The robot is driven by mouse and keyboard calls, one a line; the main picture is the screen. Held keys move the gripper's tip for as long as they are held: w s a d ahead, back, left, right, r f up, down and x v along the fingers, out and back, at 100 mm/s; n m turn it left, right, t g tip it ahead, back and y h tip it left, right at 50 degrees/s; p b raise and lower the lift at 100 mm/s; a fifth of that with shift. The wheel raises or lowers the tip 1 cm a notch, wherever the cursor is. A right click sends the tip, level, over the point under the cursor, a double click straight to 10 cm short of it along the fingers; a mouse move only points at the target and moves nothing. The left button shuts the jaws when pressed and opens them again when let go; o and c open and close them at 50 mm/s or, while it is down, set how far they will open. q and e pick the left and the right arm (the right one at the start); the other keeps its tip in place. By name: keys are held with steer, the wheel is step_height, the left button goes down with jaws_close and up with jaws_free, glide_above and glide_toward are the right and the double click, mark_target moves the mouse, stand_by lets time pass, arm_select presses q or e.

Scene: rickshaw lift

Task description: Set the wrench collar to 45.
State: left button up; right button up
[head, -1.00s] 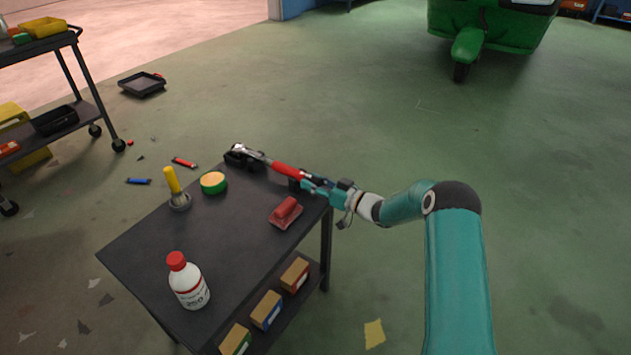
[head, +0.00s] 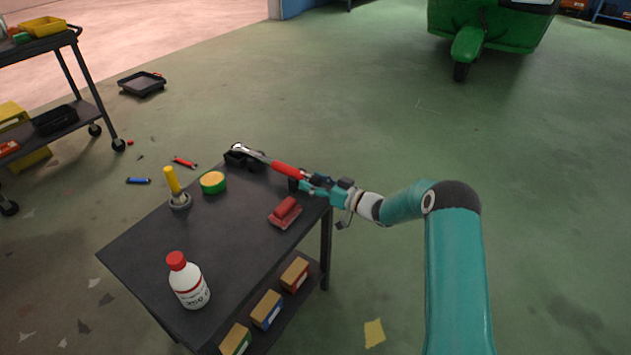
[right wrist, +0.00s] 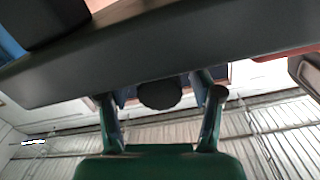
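The wrench (head: 287,169) has a red handle and a bright metal head. It lies along the far edge of the cart top, its head over a black holder (head: 243,157). My right gripper (head: 309,184) is at the handle's near end, by the cart's right corner. In the right wrist view its two fingers (right wrist: 162,105) stand apart. A dark round end (right wrist: 160,95), probably of the wrench, shows between them with gaps on both sides. The collar and its scale are too small to read. My left gripper is not in view.
On the dark cart top (head: 225,245) stand a white bottle (head: 189,284), a yellow-handled brush (head: 174,187), a green-yellow tin (head: 213,182) and a red block-like tool (head: 285,213). Boxes (head: 266,310) sit on the shelf below. The floor to the right is mostly clear.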

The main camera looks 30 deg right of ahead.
steer(key=shift+s, duration=0.1)
steer(key=shift+s+d, duration=0.15)
steer(key=shift+s, duration=0.05)
steer(key=v, duration=1.1)
steer(key=shift+s, duration=0.2)
